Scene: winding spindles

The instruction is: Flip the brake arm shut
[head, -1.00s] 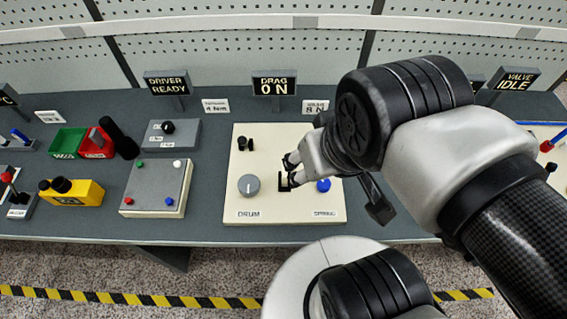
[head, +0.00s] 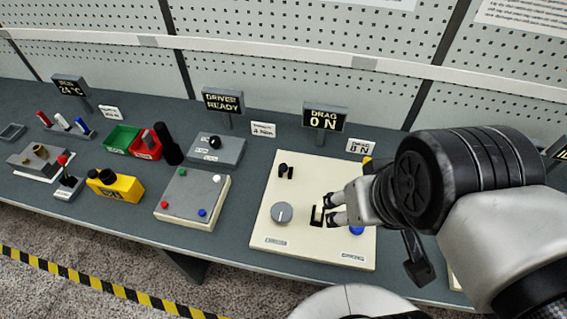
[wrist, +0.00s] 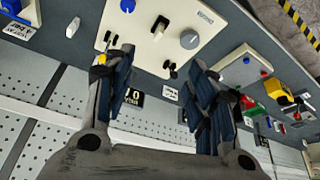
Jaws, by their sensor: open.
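A cream panel (head: 290,248) on the bench carries a grey drum knob (head: 282,212), a blue knob (head: 356,230) and a black slot (head: 317,216) between them. In the wrist view a pale lever (wrist: 159,26) stands in this slot between the grey knob (wrist: 190,39) and the blue knob (wrist: 127,5); it looks like the brake arm. My gripper (head: 334,208) is by the slot's right side in the head view and hides part of the panel. In the wrist view its fingers (wrist: 160,65) are spread apart with nothing between them, and the lever shows beyond them.
A sign (head: 324,119) behind the panel reads DRAG 0 N. A grey-topped box (head: 192,197) with coloured buttons and a yellow box (head: 115,187) lie further left. My arm covers the right side.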

